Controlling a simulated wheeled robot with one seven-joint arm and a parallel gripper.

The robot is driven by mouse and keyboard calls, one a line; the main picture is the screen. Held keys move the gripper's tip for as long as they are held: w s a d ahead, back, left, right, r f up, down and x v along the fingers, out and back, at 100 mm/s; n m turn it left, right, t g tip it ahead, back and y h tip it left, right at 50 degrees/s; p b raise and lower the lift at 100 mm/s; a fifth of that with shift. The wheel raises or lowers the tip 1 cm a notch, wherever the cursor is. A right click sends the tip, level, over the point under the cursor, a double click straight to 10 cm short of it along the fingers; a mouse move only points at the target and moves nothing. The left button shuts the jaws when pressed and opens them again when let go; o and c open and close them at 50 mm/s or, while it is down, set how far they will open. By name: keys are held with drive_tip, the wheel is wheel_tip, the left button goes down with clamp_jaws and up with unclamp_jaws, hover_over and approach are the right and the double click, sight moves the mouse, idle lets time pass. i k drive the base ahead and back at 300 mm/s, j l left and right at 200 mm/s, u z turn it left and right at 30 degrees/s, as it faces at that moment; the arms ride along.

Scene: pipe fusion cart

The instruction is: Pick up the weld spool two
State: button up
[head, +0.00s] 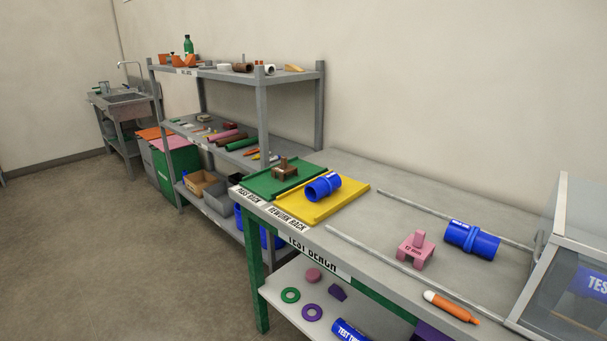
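Two blue spools with a raised middle band show in the head view. One spool (317,190) lies on its side on the yellow rework rack tray (345,206), its open end facing left. The other spool (472,240) lies on its side on the grey test bench, near a long metal rail. Both carry small white markings that I cannot read, so I cannot tell which is weld spool two. My gripper is not in view.
A pink block (416,250) and an orange marker (451,306) are near the right spool. A clear-sided box (570,285) stands at the bench's right end. A green tray (262,186) holds a brown fixture (285,170). Cluttered shelves stand behind left; the left floor is open.

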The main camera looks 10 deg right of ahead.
sight(324, 186)
drive_tip(key=i+j, duration=0.55)
drive_tip(key=i+j+z, duration=0.15)
drive_tip(key=i+j, duration=0.95)
drive_tip(key=j, duration=0.15)
drive_tip(key=i+j+z, duration=0.15)
drive_tip(key=i+j, duration=0.4)
drive_tip(key=j, duration=0.1)
